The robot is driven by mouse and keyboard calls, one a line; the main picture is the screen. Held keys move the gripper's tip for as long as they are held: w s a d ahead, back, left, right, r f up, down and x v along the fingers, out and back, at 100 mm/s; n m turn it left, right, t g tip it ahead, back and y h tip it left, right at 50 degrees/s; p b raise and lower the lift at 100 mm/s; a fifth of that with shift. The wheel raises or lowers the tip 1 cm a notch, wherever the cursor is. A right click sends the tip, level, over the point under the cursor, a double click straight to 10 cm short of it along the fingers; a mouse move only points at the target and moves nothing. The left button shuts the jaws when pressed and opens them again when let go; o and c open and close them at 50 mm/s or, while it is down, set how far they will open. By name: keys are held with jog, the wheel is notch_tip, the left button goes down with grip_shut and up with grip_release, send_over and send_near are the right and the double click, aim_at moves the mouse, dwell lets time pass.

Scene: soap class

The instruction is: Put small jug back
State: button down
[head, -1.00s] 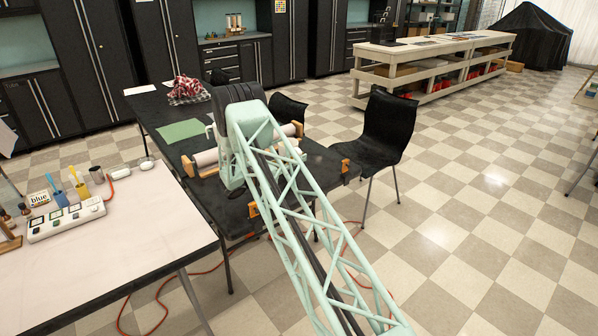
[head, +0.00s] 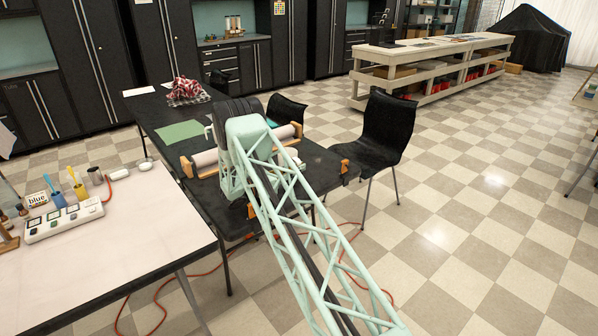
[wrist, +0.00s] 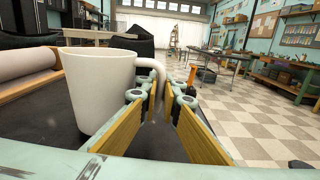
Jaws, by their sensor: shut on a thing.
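The small jug (wrist: 95,88) is a plain off-white cup with a loop handle, upright at the left of the wrist view. My gripper (wrist: 158,98) has its two wood-coloured finger pads closed in on the jug's handle at the jug's right side. The jug's body stands to the left of the fingers, over the dark table (wrist: 40,125). I cannot tell whether its base touches the tabletop. In the head view, my arm hides the gripper and most or all of the jug.
The black table (head: 150,110) holds a green sheet (head: 180,132), a roller in a wooden frame (head: 205,158) and a red-and-white cloth (head: 183,89). A black chair (head: 385,135) stands close at its right. A pale table (head: 110,235) with small items is at left.

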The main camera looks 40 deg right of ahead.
jog(key=shift+f, duration=0.35)
jog(key=shift+f, duration=0.15)
jog(key=c, duration=2.9)
grip_release()
jog(key=shift+o, duration=0.2)
jog(key=shift+a, duration=0.1)
jog(key=a+p, duration=0.1)
jog(key=a, duration=1)
jog(key=shift+w+a+p, duration=0.1)
jog(key=shift+a+p, duration=0.2)
jog(key=shift+a, duration=0.1)
jog(key=shift+r, duration=0.2)
